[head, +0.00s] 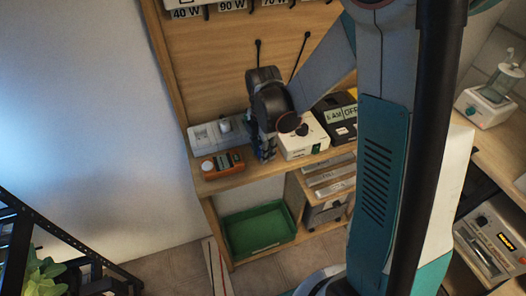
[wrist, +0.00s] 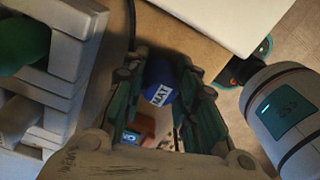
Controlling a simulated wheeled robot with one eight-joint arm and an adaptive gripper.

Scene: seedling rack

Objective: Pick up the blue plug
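The blue plug (wrist: 161,82) is a rounded blue piece with a white lettered label, seen between my gripper's fingers in the wrist view. It fills most of the gap between the fingertips. My gripper (wrist: 165,75) has one finger on each side of the plug; I cannot make out whether both pads touch it. In the head view my gripper (head: 264,155) points down at the wooden shelf, between an orange device and a white box. The plug cannot be made out clearly there, as the hand hides that spot.
The shelf (head: 215,182) also holds a pale power strip (head: 208,135), the orange device (head: 222,163), the white box (head: 304,137) and a black box (head: 340,120) close by. A green bin (head: 258,230) sits below. A black metal rack (head: 40,235) with a plant stands at the left.

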